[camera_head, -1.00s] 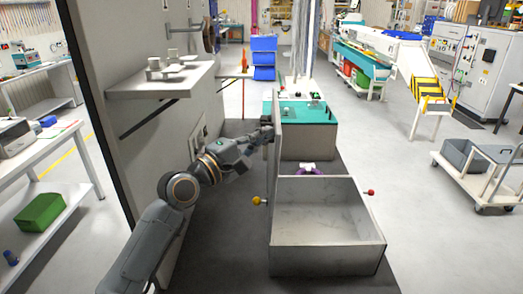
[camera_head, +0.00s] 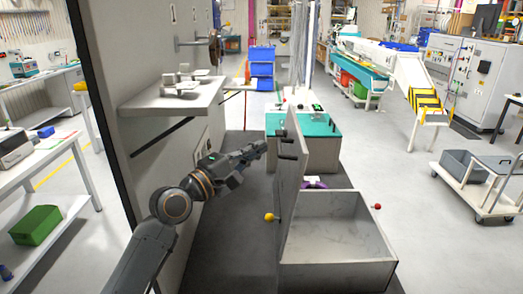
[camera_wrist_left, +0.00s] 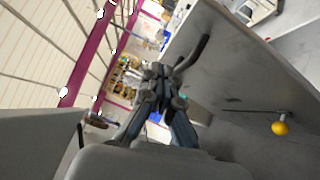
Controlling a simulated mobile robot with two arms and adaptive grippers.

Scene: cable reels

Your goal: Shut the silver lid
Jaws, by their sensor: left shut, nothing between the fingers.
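The silver lid (camera_head: 293,180) stands nearly upright along the left side of an open grey box (camera_head: 338,241). Dark handles (camera_head: 287,157) stick out from its face. My left gripper (camera_head: 263,146) is to the left of the lid, near the handles, shut and empty. In the left wrist view its closed fingers (camera_wrist_left: 163,80) point at the background, beside the lid (camera_wrist_left: 245,75) and its dark handle (camera_wrist_left: 194,52). Whether the fingers touch the lid is not clear. My right gripper is not in view.
A yellow knob (camera_head: 269,217) and a red knob (camera_head: 377,206) stick out on either side of the box. A wall shelf (camera_head: 175,103) overhangs my left arm. A teal-topped unit (camera_head: 318,127) stands behind. Floor to the right is clear up to a cart (camera_head: 480,185).

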